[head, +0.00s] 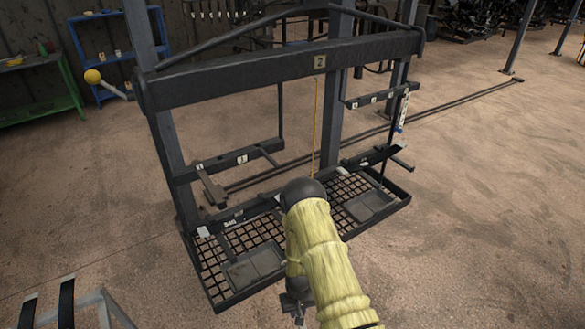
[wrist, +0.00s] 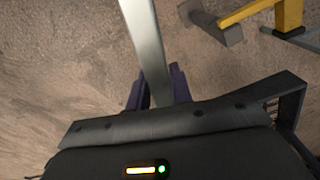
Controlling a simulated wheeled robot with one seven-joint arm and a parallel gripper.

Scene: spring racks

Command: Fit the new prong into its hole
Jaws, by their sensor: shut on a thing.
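In the wrist view, my gripper (wrist: 157,88) is shut on a long, flat grey metal bar (wrist: 147,40), which looks like the prong. The bar runs up out of the top of the picture, so its far end is not seen. In the head view, my gripper (head: 296,303) is low in the middle, mostly hidden by my yellow-sleeved arm, and the prong cannot be made out. The dark rack (head: 270,72) stands ahead, with a "2" plate on its top beam. I cannot pick out the prong's hole in either view.
The rack's grid floor (head: 215,262) spreads below its beams, with lower side bars left and right. A grey-framed stand (head: 100,305) is at the bottom left. A green table (head: 65,90) and a blue shelf (head: 100,50) stand behind. Floor is open at right.

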